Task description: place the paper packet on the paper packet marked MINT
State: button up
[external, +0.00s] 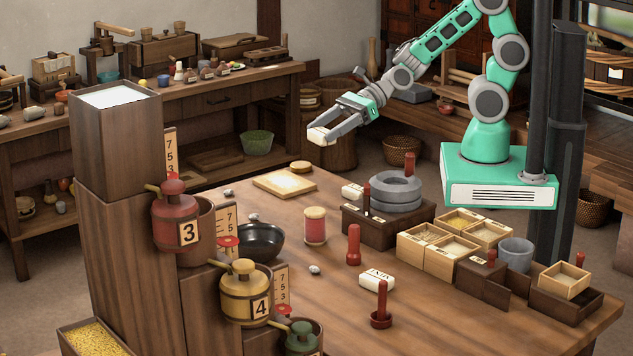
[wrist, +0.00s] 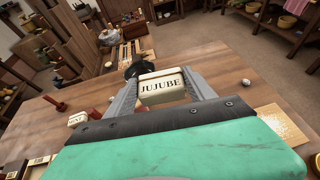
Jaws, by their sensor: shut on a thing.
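My gripper (external: 347,121) is raised above the far side of the table, shut on a cream paper packet (external: 322,135). In the wrist view the packet's label (wrist: 161,89) reads JUJUBE, and the packet sits between both fingers (wrist: 160,92). The paper packet marked MINT (external: 377,280) lies flat on the table near the front, between two red pestle-like pieces. It also shows at the left in the wrist view (wrist: 78,118), small, its top bare. The held packet is well apart from it.
A red jar (external: 315,226) and a dark bowl (external: 262,242) stand left of the MINT packet. A stone quern (external: 395,192) on a wooden stand, with another white packet (external: 352,191) beside it, and wooden boxes (external: 425,247) stand behind and right.

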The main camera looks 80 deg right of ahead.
jog(key=s+a+f+n+g+y, duration=0.1)
jog(key=s+a+n+g+y, duration=0.1)
jog(key=s+a, duration=0.45)
jog(key=s+a+n+g+y, duration=0.15)
jog(key=s+a, duration=0.25)
jog(key=a, duration=0.5)
jog(key=s+a+f+n+g+y+b, duration=0.1)
jog(key=s+a+f+n+g, duration=0.1)
jog(key=s+a, duration=0.35)
jog(key=s+a+f+n+g, duration=0.2)
jog(key=s+a, duration=0.1)
jog(key=s, duration=0.6)
jog(key=m+t+b, duration=0.1)
jog(key=m+t, duration=0.1)
send_over(379, 273)
jog(key=shift+h, duration=0.35)
notch_tip(379, 273, down, 10)
jog(key=shift+s+d+r, duration=0.1)
jog(key=shift+s+r, duration=0.05)
jog(key=shift+r, duration=0.05)
notch_tip(379, 273, down, 3)
jog(key=shift+f, duration=0.15)
